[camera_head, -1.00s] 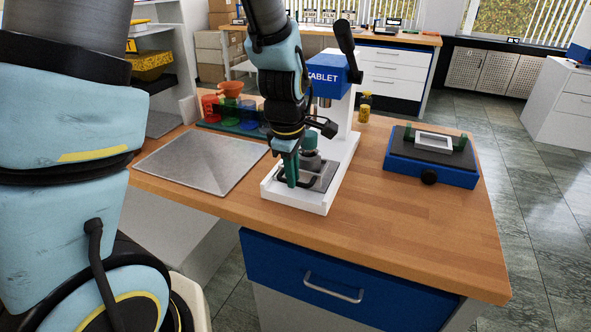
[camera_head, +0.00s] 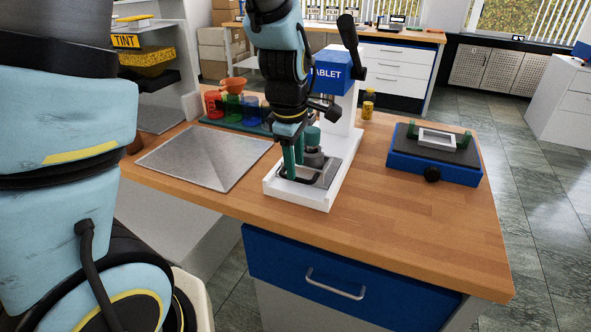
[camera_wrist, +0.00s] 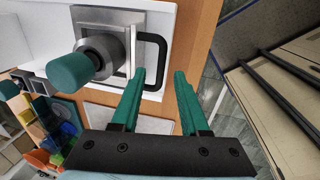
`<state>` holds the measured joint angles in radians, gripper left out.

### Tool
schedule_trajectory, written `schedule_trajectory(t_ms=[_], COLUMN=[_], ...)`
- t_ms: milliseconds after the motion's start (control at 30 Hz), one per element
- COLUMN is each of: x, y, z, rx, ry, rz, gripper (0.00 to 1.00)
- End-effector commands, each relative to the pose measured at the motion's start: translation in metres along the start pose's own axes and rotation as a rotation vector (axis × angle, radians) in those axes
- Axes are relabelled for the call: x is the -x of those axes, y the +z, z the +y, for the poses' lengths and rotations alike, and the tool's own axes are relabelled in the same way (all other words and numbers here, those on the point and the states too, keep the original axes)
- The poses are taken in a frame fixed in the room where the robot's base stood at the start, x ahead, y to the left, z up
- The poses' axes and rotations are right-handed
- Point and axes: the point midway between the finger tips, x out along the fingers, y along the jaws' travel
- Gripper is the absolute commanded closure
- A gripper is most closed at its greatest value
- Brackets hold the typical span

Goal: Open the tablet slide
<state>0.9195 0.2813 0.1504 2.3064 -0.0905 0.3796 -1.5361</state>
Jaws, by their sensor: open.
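The tablet press has a blue head marked TABLET (camera_head: 332,76) and a white base (camera_head: 300,198). A grey metal slide (camera_head: 326,176) lies in the base, with a black loop handle (camera_head: 300,181) at its front; in the wrist view the handle (camera_wrist: 163,45) stands out from the slide plate (camera_wrist: 107,18). A teal-capped grey cylinder (camera_wrist: 85,70) sits over the slide. My gripper (camera_head: 294,172) is open above the handle. In the wrist view its teal fingertips (camera_wrist: 159,72) are apart and lie to either side of the handle's near end; whether they touch it cannot be told.
A bare metal plate (camera_head: 205,158) lies left of the press. Red, green and blue cups (camera_head: 232,108) stand behind it. A blue device with a black top (camera_head: 433,165) stands at right. A yellow bottle (camera_head: 368,105) is behind the press. The table front is clear.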

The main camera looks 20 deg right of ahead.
Motion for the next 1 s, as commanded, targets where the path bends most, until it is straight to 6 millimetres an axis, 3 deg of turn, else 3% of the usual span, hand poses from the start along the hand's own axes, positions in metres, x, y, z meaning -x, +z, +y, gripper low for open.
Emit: schedule_trajectory(t_ms=[200,400,600,1000], x=[0.044,0.072,0.081,0.081], y=[0.000,0.000,0.000,-0.001], z=[0.001,0.001,0.000,-0.001], rx=[-0.001,-0.001,0.000,-0.001], ry=[0.007,0.004,0.000,-0.001], rz=[-0.001,-0.001,0.000,0.001], gripper=[0.55,0.55,0.55,0.55])
